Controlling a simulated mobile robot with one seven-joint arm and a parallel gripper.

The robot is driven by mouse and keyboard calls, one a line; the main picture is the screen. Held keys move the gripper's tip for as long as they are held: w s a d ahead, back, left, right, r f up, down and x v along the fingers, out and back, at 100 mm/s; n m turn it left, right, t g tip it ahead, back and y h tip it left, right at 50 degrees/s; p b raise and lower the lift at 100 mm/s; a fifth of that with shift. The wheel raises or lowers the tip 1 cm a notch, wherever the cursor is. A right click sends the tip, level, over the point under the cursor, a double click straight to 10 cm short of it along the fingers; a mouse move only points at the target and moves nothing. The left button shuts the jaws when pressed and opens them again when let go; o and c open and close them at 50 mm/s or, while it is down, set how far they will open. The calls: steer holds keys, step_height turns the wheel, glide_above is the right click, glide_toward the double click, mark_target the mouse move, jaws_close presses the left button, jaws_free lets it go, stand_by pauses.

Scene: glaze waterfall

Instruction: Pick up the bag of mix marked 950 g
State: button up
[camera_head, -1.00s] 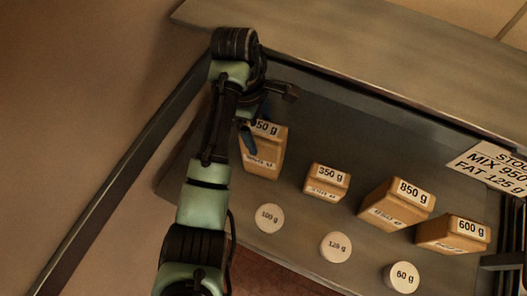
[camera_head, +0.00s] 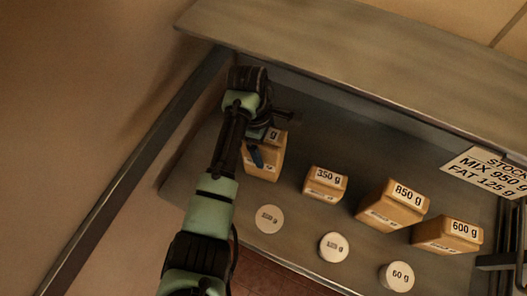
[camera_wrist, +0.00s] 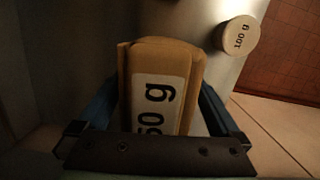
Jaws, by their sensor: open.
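A tan block-shaped bag (camera_head: 264,168) stands at the left end of the row on the shelf. My arm covers part of its label; only a "g" shows clearly in the head view. In the wrist view the same bag (camera_wrist: 160,58) fills the middle, and its white label reads "50 g" with the front digit hidden. My gripper (camera_wrist: 158,108) is open, with one blue finger on each side of the bag. I cannot tell whether either finger touches it. In the head view my gripper (camera_head: 256,156) is at the bag's upper part.
Bags marked 350 g (camera_head: 325,184), 850 g (camera_head: 392,205) and 600 g (camera_head: 448,235) stand to the right. Round pale pieces, one marked 60 g (camera_head: 397,277), lie in front. A stock sign (camera_head: 490,172) reads mix 950. An upper board (camera_head: 350,50) runs behind and above.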

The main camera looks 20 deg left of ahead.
steer(key=shift+f, duration=0.15)
jaws_close()
stand_by(0.6)
